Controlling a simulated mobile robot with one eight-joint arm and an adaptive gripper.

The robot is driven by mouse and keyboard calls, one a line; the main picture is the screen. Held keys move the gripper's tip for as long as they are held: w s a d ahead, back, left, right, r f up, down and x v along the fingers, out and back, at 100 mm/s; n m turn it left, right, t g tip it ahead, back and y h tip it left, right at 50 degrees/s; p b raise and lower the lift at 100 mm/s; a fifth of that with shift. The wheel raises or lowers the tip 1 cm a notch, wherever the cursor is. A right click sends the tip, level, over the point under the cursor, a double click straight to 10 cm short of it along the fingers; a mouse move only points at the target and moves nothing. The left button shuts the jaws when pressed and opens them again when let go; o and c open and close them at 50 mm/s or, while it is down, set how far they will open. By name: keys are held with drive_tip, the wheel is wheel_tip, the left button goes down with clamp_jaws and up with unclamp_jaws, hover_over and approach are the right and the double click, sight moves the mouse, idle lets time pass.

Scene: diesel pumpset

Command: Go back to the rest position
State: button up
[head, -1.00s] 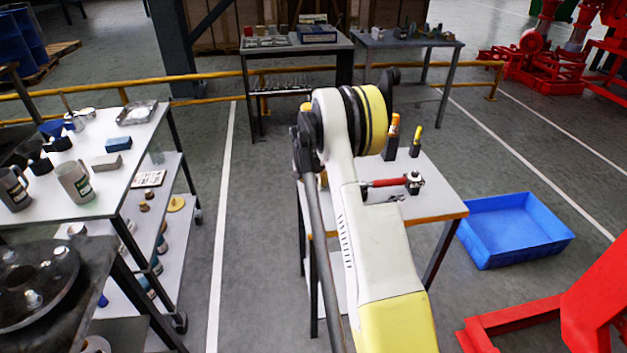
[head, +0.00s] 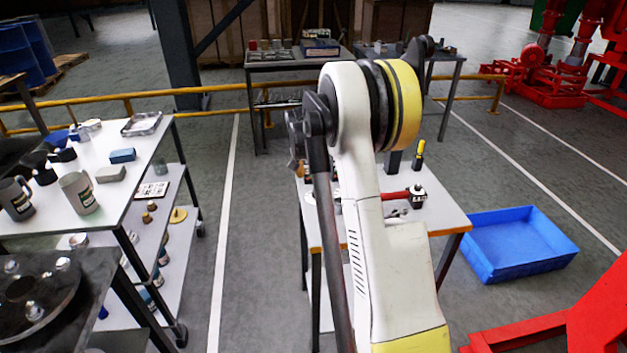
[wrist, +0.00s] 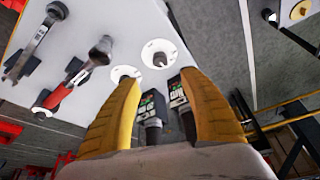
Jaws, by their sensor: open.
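My arm (head: 368,200) rises across the middle of the head view and hides part of the small white table (head: 440,217). My gripper shows in the wrist view (wrist: 160,79), its two yellow fingers apart. Two dark pieces with printed labels (wrist: 151,110) show between and behind the fingers; I cannot tell what they are or how far away. The white tabletop, with tools on it, shows at upper left of the wrist view. A red-handled tool (head: 400,195) lies on the table in the head view, and a yellow-topped black item (head: 419,156) stands behind it.
A blue bin (head: 520,240) stands on the floor right of the table. Red machinery (head: 600,300) is at lower right. A shelved trolley (head: 130,185) with mugs and boxes stands at left. A yellow rail (head: 220,89) runs behind. Grey floor between trolley and table is clear.

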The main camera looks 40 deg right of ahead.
idle(0.5)
drive_tip(key=s+a+r+n+t, duration=0.1)
drive_tip(key=s+a+r+n, duration=0.15)
drive_tip(key=a+r, duration=0.35)
drive_tip(key=s+a+r+n+t+y, duration=0.1)
drive_tip(key=s+a+r, duration=0.3)
drive_tip(key=a, duration=0.5)
drive_tip(key=s+a+r+n, duration=0.2)
drive_tip(key=s+a+r, duration=0.2)
drive_tip(key=a, duration=0.3)
drive_tip(key=s+a+f+n+t+y, duration=0.1)
drive_tip(key=s+a+n, duration=0.5)
drive_tip(key=s+a, duration=0.9)
drive_tip(key=shift+s+f+t+y, duration=0.35)
drive_tip(key=shift+s+t+y, duration=0.5)
drive_tip(key=shift+s, duration=0.35)
drive_tip(key=shift+d, duration=0.1)
